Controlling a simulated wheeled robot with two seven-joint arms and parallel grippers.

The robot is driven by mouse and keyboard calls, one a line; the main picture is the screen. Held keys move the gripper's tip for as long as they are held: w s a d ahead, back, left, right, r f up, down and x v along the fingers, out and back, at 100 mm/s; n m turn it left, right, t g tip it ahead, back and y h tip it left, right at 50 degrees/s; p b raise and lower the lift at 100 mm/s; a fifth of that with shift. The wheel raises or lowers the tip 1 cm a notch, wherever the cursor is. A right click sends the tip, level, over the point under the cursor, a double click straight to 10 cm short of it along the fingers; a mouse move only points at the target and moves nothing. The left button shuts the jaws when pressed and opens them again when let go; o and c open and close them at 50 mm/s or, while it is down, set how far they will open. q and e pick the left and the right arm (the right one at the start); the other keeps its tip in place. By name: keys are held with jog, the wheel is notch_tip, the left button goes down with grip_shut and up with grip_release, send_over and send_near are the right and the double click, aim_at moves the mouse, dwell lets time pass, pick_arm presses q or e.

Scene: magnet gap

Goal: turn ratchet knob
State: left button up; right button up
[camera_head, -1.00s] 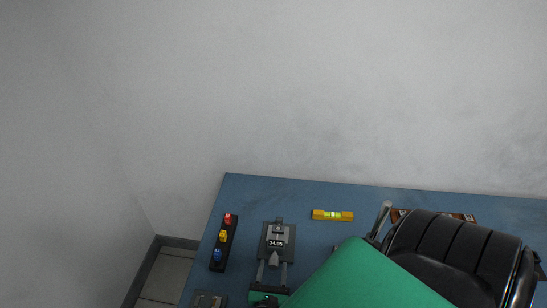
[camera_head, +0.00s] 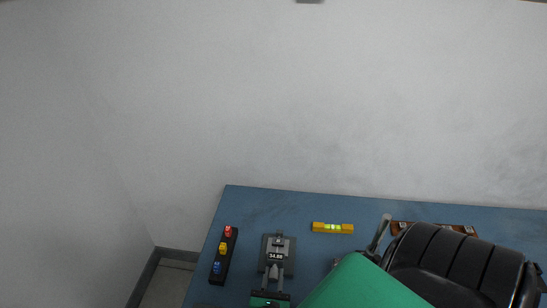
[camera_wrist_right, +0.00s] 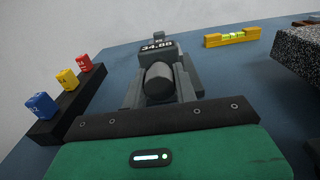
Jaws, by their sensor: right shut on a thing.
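The grey device with a digital display (camera_head: 277,244) stands on the blue table, and its display reads 34.88 in the wrist view (camera_wrist_right: 160,48). The grey round ratchet knob (camera_wrist_right: 158,82) faces my right wrist camera; it also shows small in the head view (camera_head: 274,270). My right gripper (camera_head: 273,276) has its grey fingers on both sides of the knob and is shut on it. Its green body fills the bottom of the wrist view. The exact finger contact is partly hidden. My left gripper is not in view.
A black strip (camera_head: 232,256) with red, yellow and blue numbered blocks stands left of the device. A yellow spirit level (camera_head: 333,228) lies to its right. My right arm covers the table's right side. Bare blue table (camera_head: 350,203) shows behind.

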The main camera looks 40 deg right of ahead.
jog(key=m+b, duration=0.1)
jog(key=m, duration=0.1)
jog(key=m+b, duration=0.1)
jog(key=b, duration=0.1)
jog(key=m+b, duration=0.2)
jog(key=shift+f+m, duration=0.25)
jog(key=shift+m, duration=0.05)
pick_arm(q)
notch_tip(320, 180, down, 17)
jog(key=b, duration=1.2)
pick_arm(e)
jog(key=m, duration=1)
jog(key=shift+f+m, duration=0.1)
jog(key=shift+m, duration=0.3)
jog(key=m+b, duration=0.1)
jog(key=b, duration=0.1)
jog(key=m+b, duration=0.2)
jog(key=shift+r+m, duration=0.2)
jog(key=shift+m, duration=0.1)
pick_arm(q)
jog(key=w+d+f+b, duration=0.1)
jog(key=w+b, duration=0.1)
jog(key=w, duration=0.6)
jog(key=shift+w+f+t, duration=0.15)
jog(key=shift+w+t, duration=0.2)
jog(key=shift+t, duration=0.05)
pick_arm(e)
jog(key=shift+r+m, duration=0.15)
jog(key=shift+m, duration=0.45)
